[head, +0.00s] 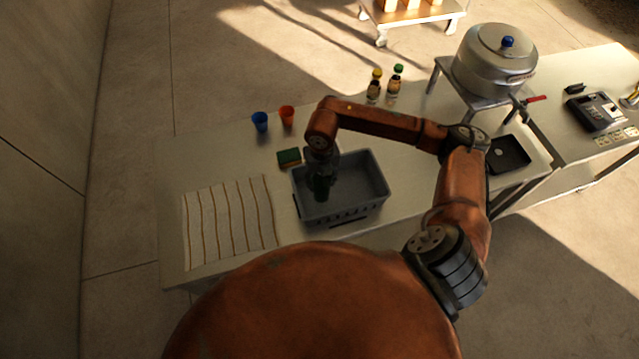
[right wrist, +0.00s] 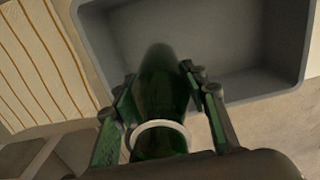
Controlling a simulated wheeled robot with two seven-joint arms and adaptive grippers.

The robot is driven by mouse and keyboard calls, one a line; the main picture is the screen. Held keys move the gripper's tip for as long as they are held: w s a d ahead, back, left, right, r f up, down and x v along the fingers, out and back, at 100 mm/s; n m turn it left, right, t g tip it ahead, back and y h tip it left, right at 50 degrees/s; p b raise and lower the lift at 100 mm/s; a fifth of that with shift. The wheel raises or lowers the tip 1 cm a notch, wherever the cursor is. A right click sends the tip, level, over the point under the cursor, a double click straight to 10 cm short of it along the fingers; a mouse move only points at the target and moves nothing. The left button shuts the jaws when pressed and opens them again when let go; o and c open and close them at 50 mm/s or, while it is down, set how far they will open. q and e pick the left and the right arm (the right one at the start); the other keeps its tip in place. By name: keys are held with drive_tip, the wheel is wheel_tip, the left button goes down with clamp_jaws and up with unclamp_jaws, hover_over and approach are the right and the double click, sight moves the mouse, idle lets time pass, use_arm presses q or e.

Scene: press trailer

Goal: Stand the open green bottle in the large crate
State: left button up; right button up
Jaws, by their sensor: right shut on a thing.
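The green bottle (right wrist: 160,95) is between the fingers of my right gripper (right wrist: 160,105), which is shut on it. A pale ring sits around the bottle near the gripper in the right wrist view. In the head view the dark green bottle (head: 321,186) hangs from my right gripper (head: 321,164) over the left part of the grey crate (head: 368,208). The crate also shows in the right wrist view (right wrist: 215,50), and looks empty otherwise. I cannot tell whether the bottle touches the crate floor. My left gripper is out of view.
A striped cloth (head: 230,222) lies left of the crate. A green sponge (head: 289,157), a blue cup (head: 260,121) and a red cup (head: 287,115) stand behind it. Two small bottles (head: 374,87) (head: 394,85), a large pot (head: 494,62) and a black tray (head: 508,154) are farther right.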

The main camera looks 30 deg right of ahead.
sight(319, 186)
drive_tip(key=shift+w+a+f, duration=0.1)
drive_tip(key=shift+w+f, duration=0.3)
drive_tip(key=shift+w, duration=0.05)
drive_tip(key=shift+w+f, duration=0.2)
drive_tip(key=shift+f, duration=0.15)
wheel_tip(319, 186, down, 2)
drive_tip(key=shift+s+f+p, duration=0.1)
drive_tip(key=shift+p, duration=0.65)
drive_tip(key=shift+f, duration=0.55)
drive_tip(key=o, duration=1.4)
drive_tip(key=shift+r, duration=0.1)
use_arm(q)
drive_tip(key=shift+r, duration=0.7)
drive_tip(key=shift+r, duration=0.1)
use_arm(e)
drive_tip(key=shift+r, duration=0.1)
